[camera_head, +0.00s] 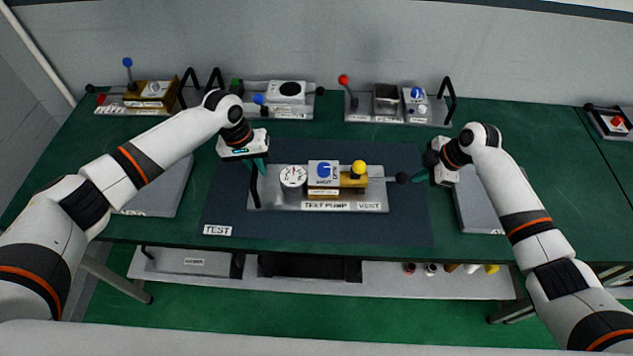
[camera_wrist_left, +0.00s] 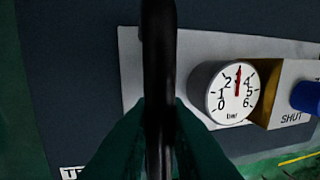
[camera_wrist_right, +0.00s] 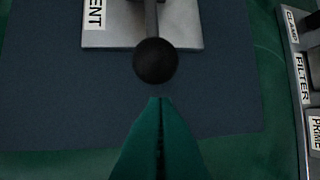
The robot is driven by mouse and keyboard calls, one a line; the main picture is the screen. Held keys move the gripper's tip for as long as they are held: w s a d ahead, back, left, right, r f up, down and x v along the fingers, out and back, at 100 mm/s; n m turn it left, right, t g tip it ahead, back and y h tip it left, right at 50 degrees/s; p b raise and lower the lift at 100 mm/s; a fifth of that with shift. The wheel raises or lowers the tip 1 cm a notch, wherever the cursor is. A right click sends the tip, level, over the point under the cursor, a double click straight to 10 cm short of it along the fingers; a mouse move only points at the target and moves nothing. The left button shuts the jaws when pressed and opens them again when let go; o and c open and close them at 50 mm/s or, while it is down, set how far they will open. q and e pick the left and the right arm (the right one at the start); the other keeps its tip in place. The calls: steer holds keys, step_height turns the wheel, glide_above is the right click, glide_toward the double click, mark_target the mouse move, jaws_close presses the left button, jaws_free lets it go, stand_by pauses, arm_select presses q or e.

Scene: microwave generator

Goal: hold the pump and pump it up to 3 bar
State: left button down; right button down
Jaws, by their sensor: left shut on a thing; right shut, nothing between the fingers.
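The test pump (camera_head: 280,200) lies on the dark mat (camera_head: 330,232), labelled TEST PUMP and VENT. Its round white gauge (camera_head: 293,176) has a red needle; in the left wrist view the gauge (camera_wrist_left: 228,92) reads about 3 bar. My left gripper (camera_head: 257,168) is shut on the pump's upright black handle (camera_wrist_left: 160,70) at the left end. A rod with a black ball knob (camera_head: 402,178) sticks out to the right. My right gripper (camera_head: 420,177) is shut and empty, its tips just short of the ball (camera_wrist_right: 156,61). A blue knob (camera_head: 323,169) and a yellow ball knob (camera_head: 358,167) sit on top.
Three other devices stand along the back: one with a blue-knobbed lever (camera_head: 150,92), one with a white box (camera_head: 292,91), and one with a red-knobbed lever (camera_head: 385,103). Grey plates lie left (camera_head: 160,190) and right (camera_head: 480,205) of the mat. Another device (camera_head: 612,122) is far right.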

steer(key=shift+d+r, duration=0.8)
steer(key=shift+r, duration=0.25)
steer(key=shift+d+r, duration=0.15)
steer(key=shift+r, duration=0.1)
steer(key=v, duration=1.1)
steer(key=shift+r, duration=0.25)
arm_select(q)
steer(key=c, duration=1.3)
jaws_free()
steer(key=shift+w+f, duration=0.1)
arm_select(e)
steer(key=shift+f, duration=0.1)
